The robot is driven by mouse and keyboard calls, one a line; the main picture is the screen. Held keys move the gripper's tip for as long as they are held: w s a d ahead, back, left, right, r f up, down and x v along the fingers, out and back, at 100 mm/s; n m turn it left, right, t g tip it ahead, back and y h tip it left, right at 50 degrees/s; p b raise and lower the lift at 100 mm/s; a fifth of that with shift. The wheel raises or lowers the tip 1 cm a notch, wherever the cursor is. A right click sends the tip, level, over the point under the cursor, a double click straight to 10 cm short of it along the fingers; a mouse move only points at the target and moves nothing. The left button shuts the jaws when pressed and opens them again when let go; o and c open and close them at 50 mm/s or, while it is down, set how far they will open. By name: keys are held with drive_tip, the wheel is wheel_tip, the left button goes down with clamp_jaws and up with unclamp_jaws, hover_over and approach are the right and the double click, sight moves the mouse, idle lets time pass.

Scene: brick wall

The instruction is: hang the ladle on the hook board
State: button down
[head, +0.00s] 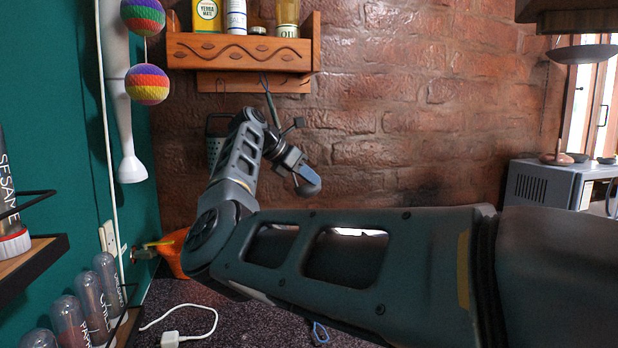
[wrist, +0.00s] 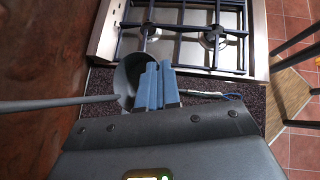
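The hook board (head: 240,84) is a wooden strip under the wall shelf at the upper left of the head view. The ladle stands roughly upright, slightly tilted; its thin grey handle (head: 271,103) rises with a blue cord loop at its top, in front of the board. Whether the loop touches a hook I cannot tell. Its dark round bowl (head: 308,183) hangs below my gripper (head: 292,160). In the wrist view, the bowl (wrist: 127,78) is beyond the blue fingers (wrist: 155,86) and the handle runs left. The fingers are close together on the ladle; the exact grip point is hidden.
A grater (head: 214,142) hangs left of my arm, partly hidden. The shelf (head: 240,52) holds bottles and tins. An orange pot (head: 172,250) is on the lower left, partly behind my arm. A stove (wrist: 190,35) and a utensil with a blue cord (wrist: 215,95) show below in the wrist view.

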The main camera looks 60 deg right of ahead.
drive_tip(key=shift+w+d+p, duration=0.4)
drive_tip(key=shift+w+d, duration=0.55)
drive_tip(key=shift+d, duration=0.15)
idle(1.1)
drive_tip(key=shift+d+f+b, duration=0.2)
drive_tip(key=shift+f+b, duration=0.15)
drive_tip(key=shift+f, duration=0.45)
idle(1.0)
idle(0.3)
drive_tip(key=c, duration=1.3)
unclamp_jaws()
drive_tip(key=shift+b+v, duration=0.7)
drive_tip(key=shift+v, duration=3.25)
drive_tip(key=shift+f, duration=0.1)
